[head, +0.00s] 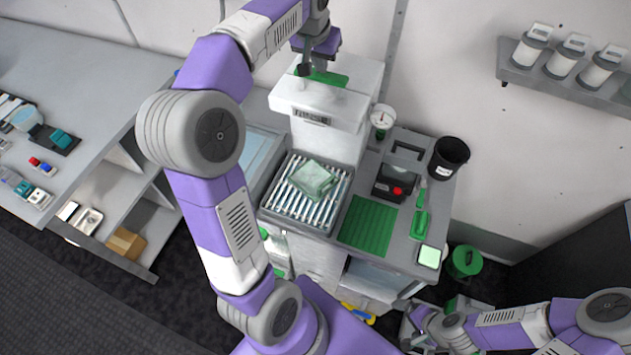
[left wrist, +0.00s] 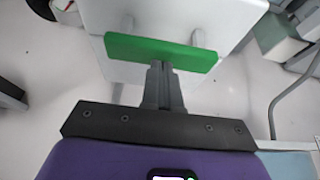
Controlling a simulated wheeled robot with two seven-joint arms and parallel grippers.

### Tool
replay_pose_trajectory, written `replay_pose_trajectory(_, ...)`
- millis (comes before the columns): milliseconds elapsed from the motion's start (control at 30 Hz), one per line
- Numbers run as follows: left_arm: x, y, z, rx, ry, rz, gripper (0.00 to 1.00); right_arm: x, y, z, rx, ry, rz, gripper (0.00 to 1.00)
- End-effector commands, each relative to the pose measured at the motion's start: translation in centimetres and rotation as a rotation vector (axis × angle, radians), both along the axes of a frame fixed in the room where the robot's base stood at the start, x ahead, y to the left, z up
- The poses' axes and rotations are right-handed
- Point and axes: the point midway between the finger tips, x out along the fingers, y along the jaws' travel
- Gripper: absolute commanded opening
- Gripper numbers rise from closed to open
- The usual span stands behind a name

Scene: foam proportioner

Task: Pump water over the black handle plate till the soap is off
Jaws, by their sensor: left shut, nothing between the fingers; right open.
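A white dispenser tower (head: 325,115) stands at the back with a green bar (head: 322,77) on top. The green bar also shows in the left wrist view (left wrist: 160,52). My left gripper (head: 304,68) is at the bar, shut and empty; its fingertips (left wrist: 162,68) are at the bar's near edge, and I cannot tell if they touch. A pale green, blocky item (head: 312,180) lies on the slatted rack (head: 275,200) below the spout; no black surface shows on it. A black unit with a handle and red button (head: 393,186) stands to the right. My right gripper (head: 415,328) is open, low at the bottom right.
A green ribbed mat (head: 367,224) lies right of the rack. A black bucket (head: 448,158), a round gauge (head: 382,117) and a green brush-like tool (head: 420,224) are on the counter. A wall shelf (head: 560,80) with canisters is at upper right.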

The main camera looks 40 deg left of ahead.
Motion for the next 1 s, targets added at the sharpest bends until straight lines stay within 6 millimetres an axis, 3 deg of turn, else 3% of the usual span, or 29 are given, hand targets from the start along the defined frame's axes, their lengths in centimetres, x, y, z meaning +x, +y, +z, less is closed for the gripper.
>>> replay_pose_trajectory(1000,-0.1,-0.1,-3.9,-0.002,0.007,0.0,0.0,0.0,0.0,-2.8,0.0,0.0,0.0,1.0)
